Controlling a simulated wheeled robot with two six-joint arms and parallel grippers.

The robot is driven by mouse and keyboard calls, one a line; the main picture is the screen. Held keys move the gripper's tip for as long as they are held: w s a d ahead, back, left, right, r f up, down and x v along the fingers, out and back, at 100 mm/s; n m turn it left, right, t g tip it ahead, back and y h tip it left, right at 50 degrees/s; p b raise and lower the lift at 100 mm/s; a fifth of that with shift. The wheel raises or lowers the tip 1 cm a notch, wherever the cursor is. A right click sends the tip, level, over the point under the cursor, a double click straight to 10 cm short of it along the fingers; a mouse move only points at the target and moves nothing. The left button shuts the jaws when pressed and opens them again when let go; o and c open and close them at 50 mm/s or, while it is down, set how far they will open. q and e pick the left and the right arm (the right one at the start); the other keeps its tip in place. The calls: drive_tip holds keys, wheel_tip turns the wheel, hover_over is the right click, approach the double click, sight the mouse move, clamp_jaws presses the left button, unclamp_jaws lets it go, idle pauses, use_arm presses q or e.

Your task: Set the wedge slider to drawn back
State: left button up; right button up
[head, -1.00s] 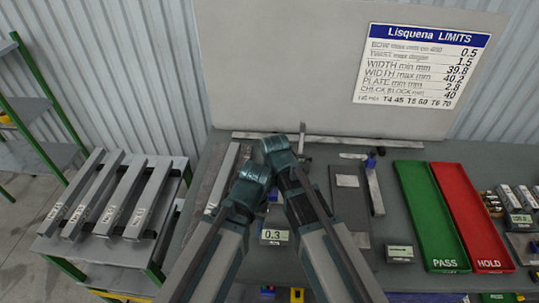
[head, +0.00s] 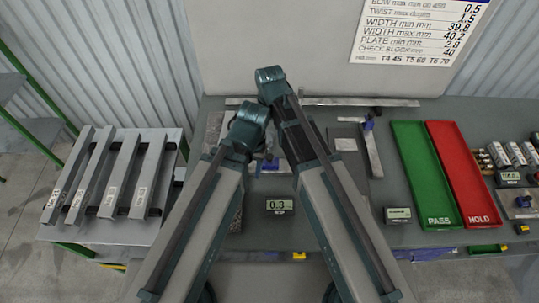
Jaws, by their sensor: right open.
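The wedge slider is not clear to me. A narrow metal strip (head: 373,155) with a blue knob (head: 368,124) lies at the back, right of my right arm. Another small blue part (head: 270,164) shows between my arms, behind a display reading 0.3 (head: 280,205). I cannot tell which belongs to the slider. My right gripper (head: 300,94) is mostly hidden behind its own wrist; only a small finger part shows, near the back of the table. It is open, with nothing visible in it. My left gripper is hidden behind its arm.
A green PASS tray (head: 423,170) and a red HOLD tray (head: 465,172) lie on the right. A small display box (head: 398,214) is left of them. Several grey bars lie on a side stand (head: 165,200) at left.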

sight(270, 156)
wheel_tip(270, 156, down, 12)
drive_tip(key=b, duration=1)
drive_tip(key=shift+r+b, duration=0.1)
drive_tip(key=shift+b, duration=0.3)
drive_tip(key=shift+r, duration=0.1)
clamp_jaws()
idle(0.4)
